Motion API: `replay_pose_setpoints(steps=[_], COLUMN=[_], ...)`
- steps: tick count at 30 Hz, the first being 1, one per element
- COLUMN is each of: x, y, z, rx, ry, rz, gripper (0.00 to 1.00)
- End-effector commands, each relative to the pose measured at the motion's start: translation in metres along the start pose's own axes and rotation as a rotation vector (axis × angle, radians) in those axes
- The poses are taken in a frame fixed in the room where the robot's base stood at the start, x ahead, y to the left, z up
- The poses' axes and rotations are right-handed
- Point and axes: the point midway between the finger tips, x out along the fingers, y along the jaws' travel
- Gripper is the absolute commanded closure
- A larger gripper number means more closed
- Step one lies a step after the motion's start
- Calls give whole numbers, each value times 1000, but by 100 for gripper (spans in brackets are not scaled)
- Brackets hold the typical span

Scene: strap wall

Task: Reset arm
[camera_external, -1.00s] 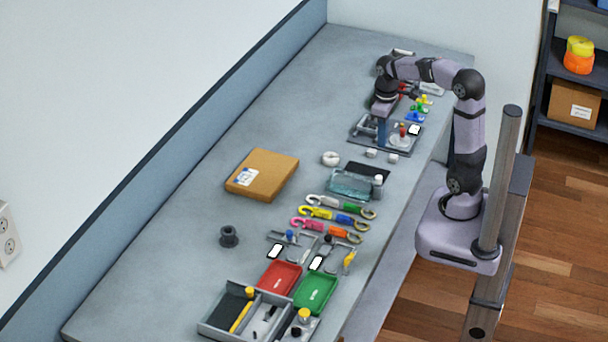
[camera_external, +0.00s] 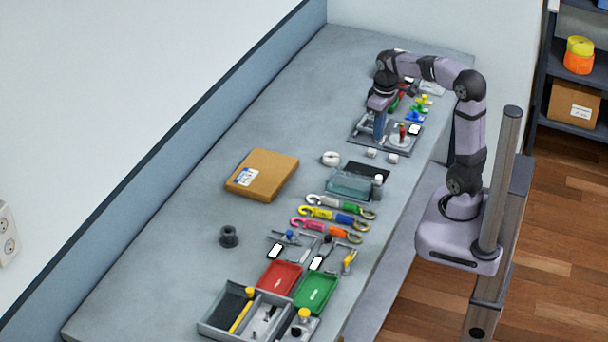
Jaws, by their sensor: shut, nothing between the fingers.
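My gripper (camera_external: 380,136) is at the far part of the bench (camera_external: 190,190). It points down over a dark plate (camera_external: 366,140) with small fittings on it. The jaws are shut, with nothing seen between them. Their tips are small in this view, and I cannot tell whether they touch the plate. My arm bends over from its base beside the bench's right edge.
Next to the gripper stand a red-topped fitting (camera_external: 402,131) and blue and green pieces (camera_external: 414,114). Nearer lie coloured straps (camera_external: 336,214), a red tray (camera_external: 280,279), a green tray (camera_external: 317,292) and a cardboard box (camera_external: 262,175). The bench's left side is mostly clear.

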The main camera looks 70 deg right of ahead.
Motion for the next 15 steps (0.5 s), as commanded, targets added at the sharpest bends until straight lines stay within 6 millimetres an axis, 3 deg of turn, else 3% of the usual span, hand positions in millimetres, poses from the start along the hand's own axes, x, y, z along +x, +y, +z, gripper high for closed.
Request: replay_pose_setpoints(steps=[3,7,12,15], x=[19,60,113,131], y=[3,-4,-52,-85], z=[-9,10,63,103], rx=[120,240,210,107], ry=[61,66,3,-68], rz=[16,13,-9,-21], gripper=[100,100,100,100])
